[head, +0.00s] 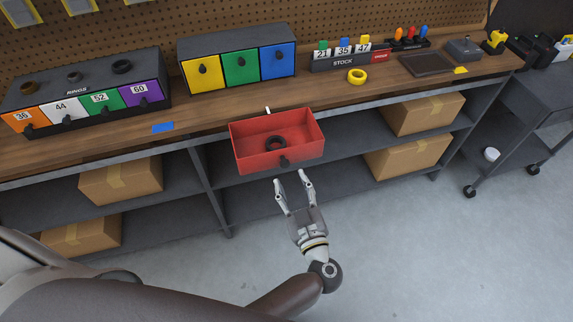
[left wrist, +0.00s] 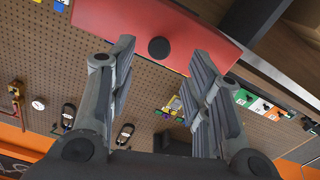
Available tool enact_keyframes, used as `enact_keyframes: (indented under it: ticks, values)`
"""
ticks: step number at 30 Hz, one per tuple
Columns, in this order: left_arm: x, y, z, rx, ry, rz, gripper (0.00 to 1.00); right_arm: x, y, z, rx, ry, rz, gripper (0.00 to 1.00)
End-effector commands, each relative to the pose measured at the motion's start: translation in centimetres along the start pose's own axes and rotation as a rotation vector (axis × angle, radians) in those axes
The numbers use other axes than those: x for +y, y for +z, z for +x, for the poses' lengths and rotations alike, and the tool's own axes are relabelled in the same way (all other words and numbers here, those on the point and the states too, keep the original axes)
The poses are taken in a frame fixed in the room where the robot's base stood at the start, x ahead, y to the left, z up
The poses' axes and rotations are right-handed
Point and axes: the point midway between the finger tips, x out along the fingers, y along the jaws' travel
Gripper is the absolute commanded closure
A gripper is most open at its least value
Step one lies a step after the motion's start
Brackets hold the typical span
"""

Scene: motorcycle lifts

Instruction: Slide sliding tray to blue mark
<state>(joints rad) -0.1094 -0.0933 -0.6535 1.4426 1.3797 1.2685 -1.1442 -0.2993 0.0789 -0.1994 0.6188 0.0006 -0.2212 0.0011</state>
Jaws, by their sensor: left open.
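The sliding tray (head: 244,157) is a red open box at the bench's front edge, with a black ring (head: 276,142) inside and a dark round knob (head: 284,162) on its front. A small white pointer stands at its back edge. The blue mark (head: 162,127) lies on the bench top, to the left of the tray. My left gripper (head: 291,180) is open and empty, just in front of the knob and apart from it. In the left wrist view the knob (left wrist: 159,48) shows on the red front, between the spread fingers (left wrist: 160,52). My right gripper is not in view.
On the bench stand a numbered ring drawer unit (head: 85,85), a three-colour drawer unit (head: 240,60), a stock rack (head: 345,60) and a yellow ring (head: 357,76). Cardboard boxes (head: 120,182) sit on shelves below. The floor in front is clear.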

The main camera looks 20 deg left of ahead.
Motion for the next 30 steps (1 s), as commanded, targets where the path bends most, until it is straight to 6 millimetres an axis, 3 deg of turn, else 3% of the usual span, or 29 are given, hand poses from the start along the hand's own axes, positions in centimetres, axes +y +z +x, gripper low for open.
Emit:
enact_keyframes:
  ticks: [3, 9, 22, 30]
  values:
    - [0.1, -0.3, 2.5, 0.005, 0.003, 0.002, 0.54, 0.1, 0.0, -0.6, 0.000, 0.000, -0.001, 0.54]
    - [0.1, -0.2, 5.4, 0.004, 0.002, 0.001, 0.54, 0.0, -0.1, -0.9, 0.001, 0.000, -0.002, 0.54]
    - [0.0, 0.0, 6.6, 0.001, 0.002, 0.000, 0.54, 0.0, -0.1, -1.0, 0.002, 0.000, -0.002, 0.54]
    - [0.0, 0.0, 6.6, 0.001, 0.002, 0.000, 0.87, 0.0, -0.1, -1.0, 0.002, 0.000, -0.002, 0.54]
